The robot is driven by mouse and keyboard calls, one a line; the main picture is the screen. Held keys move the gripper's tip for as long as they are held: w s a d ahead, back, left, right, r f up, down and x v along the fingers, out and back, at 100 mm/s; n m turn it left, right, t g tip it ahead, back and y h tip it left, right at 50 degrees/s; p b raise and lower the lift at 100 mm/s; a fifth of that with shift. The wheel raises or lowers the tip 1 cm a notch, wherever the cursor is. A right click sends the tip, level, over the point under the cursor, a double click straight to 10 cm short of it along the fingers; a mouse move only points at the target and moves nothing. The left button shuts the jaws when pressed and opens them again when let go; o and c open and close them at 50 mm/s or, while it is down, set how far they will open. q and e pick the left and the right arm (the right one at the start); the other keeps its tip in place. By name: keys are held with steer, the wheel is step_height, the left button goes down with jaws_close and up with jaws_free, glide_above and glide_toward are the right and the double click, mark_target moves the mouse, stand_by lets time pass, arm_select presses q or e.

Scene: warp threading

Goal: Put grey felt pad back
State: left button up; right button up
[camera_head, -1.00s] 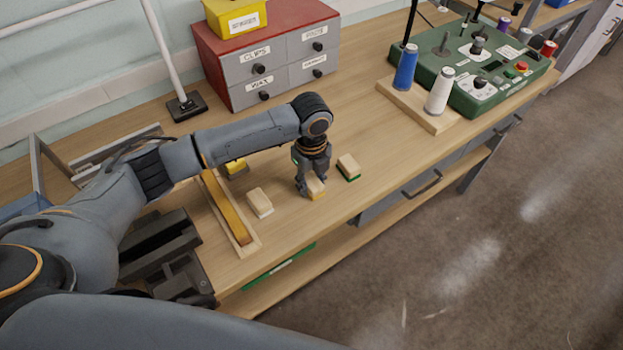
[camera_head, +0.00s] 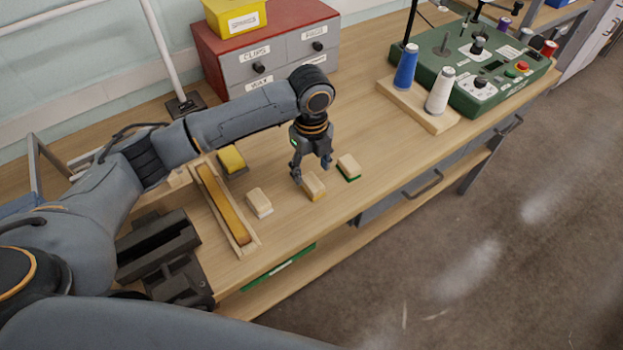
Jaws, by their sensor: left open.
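My left gripper (camera_head: 311,174) is open and empty, fingers pointing down, just above and behind a wooden block with a yellow lower layer (camera_head: 314,187). That block rests on the bench. To its left lies a wooden block with a whitish lower layer (camera_head: 259,203), and to its right one with a green lower layer (camera_head: 348,167). A yellow block on a dark grey base (camera_head: 232,159) sits farther back, near my left forearm. I cannot tell for certain which item is the grey felt pad. My right gripper is out of view.
A wooden tray (camera_head: 249,244) with a long yellow-brown bar lies left of the blocks. A grey and red drawer cabinet (camera_head: 285,55) stands behind. Thread spools (camera_head: 438,91) and a green machine (camera_head: 478,60) stand right. The bench between is clear.

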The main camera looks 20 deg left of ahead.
mark_target(312, 181)
arm_select(q)
step_height(312, 181, up, 7)
steer(key=shift+f+b, duration=0.2)
steer(key=shift+b, duration=0.1)
